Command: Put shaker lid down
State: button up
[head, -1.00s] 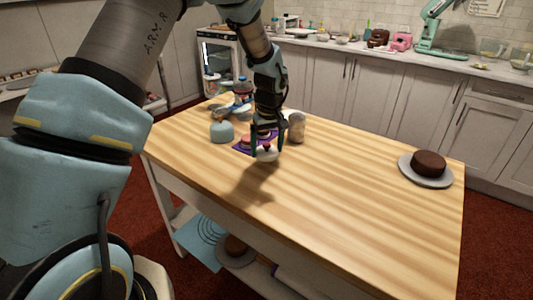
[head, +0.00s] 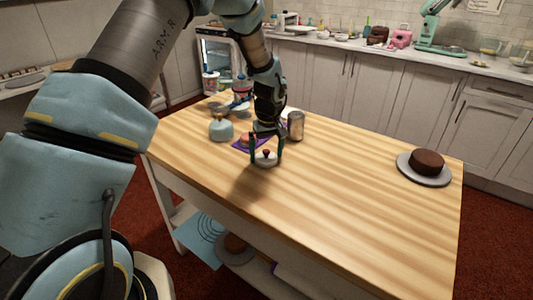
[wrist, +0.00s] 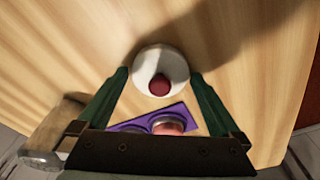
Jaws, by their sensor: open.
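The shaker lid (head: 265,161) is a white disc with a dark red knob. It appears to rest upright on the wooden table near its left part, and it also shows in the wrist view (wrist: 143,62). My gripper (head: 266,161) is open above it, with one finger on each side. In the wrist view my gripper (wrist: 160,74) has its fingertips beside the lid's edges, with small or no gaps that I cannot judge exactly. The metal shaker (head: 296,126) stands behind the lid to the right. Its metal side also shows in the wrist view (wrist: 42,152).
A purple mat (wrist: 183,114) with small round pink items lies just behind the lid. A pale blue domed pot (head: 221,130) stands to the left. A chocolate cake (head: 427,161) on a grey stand (head: 425,181) is far right. The table's middle and front are clear.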

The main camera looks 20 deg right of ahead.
aim_at(268, 160)
notch_tip(268, 160, up, 12)
jog(key=s+b, duration=0.2)
jog(key=w+a+r, duration=0.1)
jog(key=a, duration=1.8)
jog(key=s+a, duration=0.5)
jog(key=a, duration=0.4)
jog(key=s+a, duration=0.4)
jog(key=a, duration=0.4)
jog(key=shift+s+a+f, duration=0.3)
jog(key=shift+s+a, duration=0.05)
jog(key=shift+s, duration=0.05)
